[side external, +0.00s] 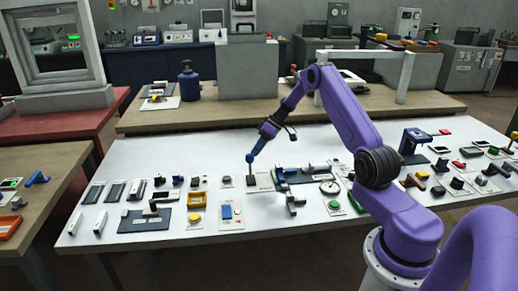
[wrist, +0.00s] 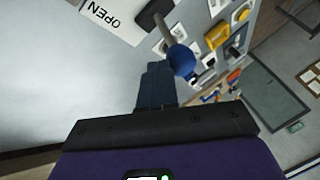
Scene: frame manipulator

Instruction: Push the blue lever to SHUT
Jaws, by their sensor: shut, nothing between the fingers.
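My gripper (side external: 256,150) points down at the knob from above and to the right. In the wrist view my gripper (wrist: 158,68) is shut and empty, its tips right beside the knob. I cannot tell whether they touch. No SHUT marking is readable.
The white table (side external: 130,160) is crowded with other controls. A blue and grey latch-like device (side external: 300,176) lies just right of the lever, with a round dial (side external: 330,187) beyond it. A yellow-framed box (side external: 197,199) sits to the left. The air above the controls is mostly free.

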